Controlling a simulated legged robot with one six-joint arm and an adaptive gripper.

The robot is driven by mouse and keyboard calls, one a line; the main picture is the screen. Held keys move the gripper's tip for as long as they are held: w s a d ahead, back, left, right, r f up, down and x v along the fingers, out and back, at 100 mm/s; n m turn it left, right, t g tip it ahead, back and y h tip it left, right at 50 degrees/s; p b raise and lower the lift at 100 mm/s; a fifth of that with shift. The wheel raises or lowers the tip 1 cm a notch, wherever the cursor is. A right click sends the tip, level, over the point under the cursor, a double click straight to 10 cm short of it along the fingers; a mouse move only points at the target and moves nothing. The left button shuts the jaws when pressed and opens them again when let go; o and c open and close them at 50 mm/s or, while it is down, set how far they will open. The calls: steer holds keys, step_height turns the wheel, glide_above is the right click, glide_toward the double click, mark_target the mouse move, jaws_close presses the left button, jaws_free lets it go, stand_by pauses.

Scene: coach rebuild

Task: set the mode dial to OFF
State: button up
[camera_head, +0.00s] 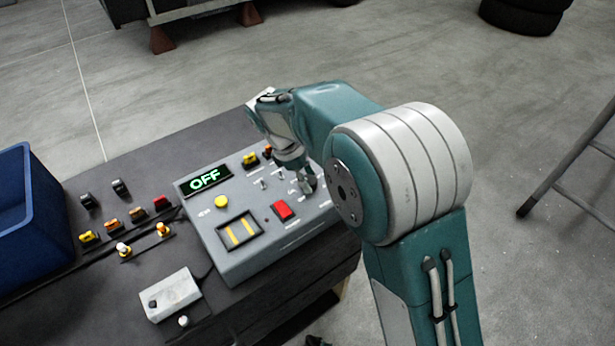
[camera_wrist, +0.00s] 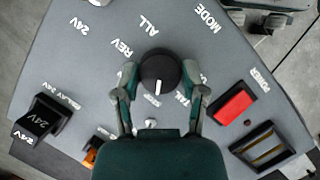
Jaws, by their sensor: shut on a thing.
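The mode dial (camera_wrist: 158,70) is a round black knob on a grey control box (camera_head: 247,262), seen in the wrist view. My gripper (camera_wrist: 160,80) has one finger on each side of the dial and is shut on it. The dial's white pointer mark faces down in the wrist view, toward small lettering partly hidden by my gripper. In the head view a display (camera_head: 205,180) on the box reads OFF in green. There my gripper (camera_head: 306,183) is over the box's right part, and the dial is hidden behind it.
The box has a red button (camera_head: 283,210), a yellow button (camera_head: 222,202) and a framed yellow-striped switch (camera_head: 240,231). Small toggles sit near my gripper. A blue bin (camera_head: 30,215) and a pale grey box (camera_head: 170,294) stand on the dark bench (camera_head: 150,160). A ladder (camera_head: 570,160) stands right.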

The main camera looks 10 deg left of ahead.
steer(key=n+t, duration=0.1)
steer(key=n, duration=0.3)
steer(key=shift+n+t+y, duration=0.3)
steer(key=shift+t, duration=0.1)
steer(key=n+t+y, duration=0.1)
steer(key=n, duration=0.3)
steer(key=shift+n, duration=0.3)
steer(key=n+t+y, duration=0.1)
steer(key=n, duration=0.3)
steer(key=shift+d+y, duration=0.1)
steer(key=shift+y, duration=0.3)
steer(key=shift+n+y, duration=0.8)
steer(key=shift+n, duration=1.5)
steer(key=o, duration=1.1)
steer(key=shift+o, duration=0.2)
steer(key=v, duration=1.1)
steer(key=shift+s+r, duration=0.3)
steer(key=shift+s, duration=0.05)
